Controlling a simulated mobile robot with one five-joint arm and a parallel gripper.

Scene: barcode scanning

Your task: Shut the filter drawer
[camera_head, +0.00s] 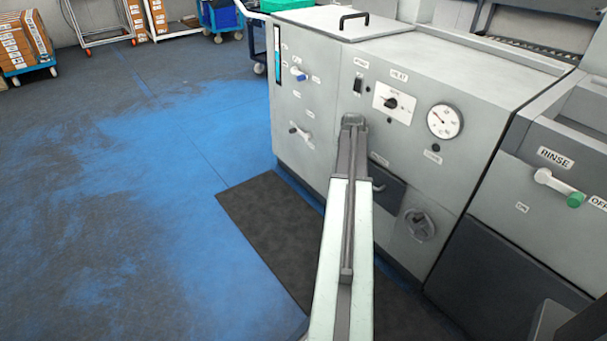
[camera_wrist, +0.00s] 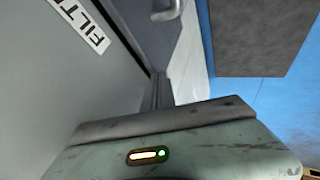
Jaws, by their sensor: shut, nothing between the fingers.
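The filter drawer (camera_head: 388,192) is a dark front low on the grey machine, partly hidden behind my arm in the head view. A curved handle sits on it. In the wrist view its dark front (camera_wrist: 183,48) and grey handle (camera_wrist: 167,9) show at the top, beside the white label starting "FILT" (camera_wrist: 80,24). It looks close to flush with the machine face; I cannot tell whether a small gap is left. My gripper (camera_wrist: 158,92) is shut and empty, beside the drawer front. Whether it touches is unclear. In the head view my arm hides the fingertips.
The grey machine (camera_head: 310,105) carries knobs, a dial gauge (camera_head: 445,121) and a round handwheel (camera_head: 419,224) right of the drawer. A rinse unit (camera_head: 550,180) stands at the right. A dark mat (camera_head: 262,225) lies before the machine. Blue floor (camera_head: 130,200) to the left is free.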

